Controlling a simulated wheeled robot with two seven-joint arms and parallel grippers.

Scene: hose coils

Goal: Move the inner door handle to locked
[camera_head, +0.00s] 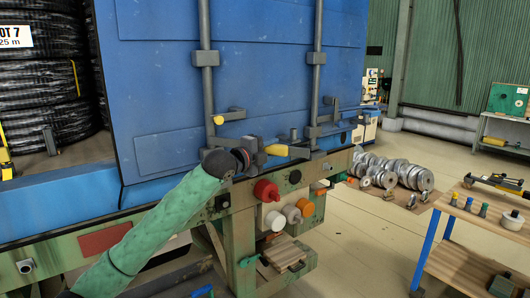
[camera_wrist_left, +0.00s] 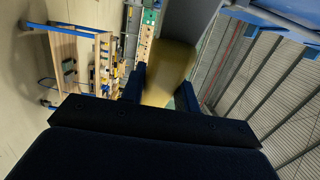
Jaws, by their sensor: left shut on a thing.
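A blue container door (camera_head: 260,60) carries two upright grey lock bars, a left one (camera_head: 207,75) and a right one (camera_head: 317,75). A door handle with a yellow grip (camera_head: 278,150) sticks out leftward low on the door, near the right bar. My left gripper (camera_head: 260,153) is at this grip's left end. In the left wrist view, its fingers (camera_wrist_left: 161,92) are shut on the yellow grip (camera_wrist_left: 168,74), with the handle's grey bar above. A second yellow tip (camera_head: 218,120) shows by the left bar. I cannot tell which handle is the inner one. The right gripper is out of view.
Black hose coils (camera_head: 45,90) fill the open bay at left. Red, white and orange caps (camera_head: 266,190) sit below the door. A wooden bench (camera_head: 470,205) with small tools stands at right, metal reels (camera_head: 400,175) behind. Floor between is clear.

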